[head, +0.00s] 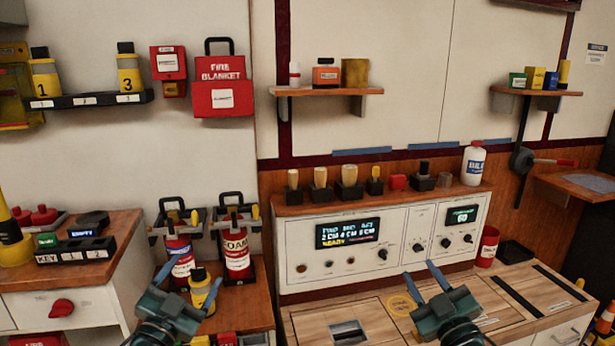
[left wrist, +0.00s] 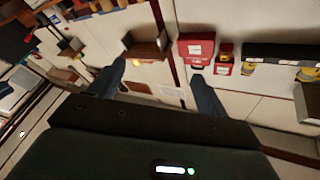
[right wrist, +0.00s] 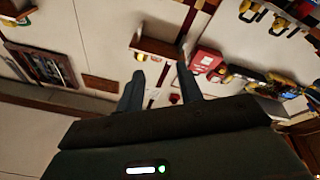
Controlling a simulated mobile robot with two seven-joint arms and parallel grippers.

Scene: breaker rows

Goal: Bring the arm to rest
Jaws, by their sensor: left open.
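My left gripper (head: 191,281) is at the lower left of the head view, in front of the extinguishers. Its blue fingers stand apart with nothing between them, as the left wrist view (left wrist: 158,83) also shows. A small yellow bottle (head: 202,288) appears close to its right finger; I cannot tell whether they touch. My right gripper (head: 420,271) is at the lower middle, in front of the control console (head: 318,262). Its fingers are apart and empty, also in the right wrist view (right wrist: 160,85). Both grippers point away from me, and parts of both arms are out of view.
Two extinguishers, one blue-labelled (head: 180,262) and one marked FOAM (head: 236,260), stand in racks beyond my left gripper. The wooden worktop (head: 365,318) lies below my right gripper. A drawer cabinet (head: 65,306) is at left. Wall shelves (head: 325,91) are higher up.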

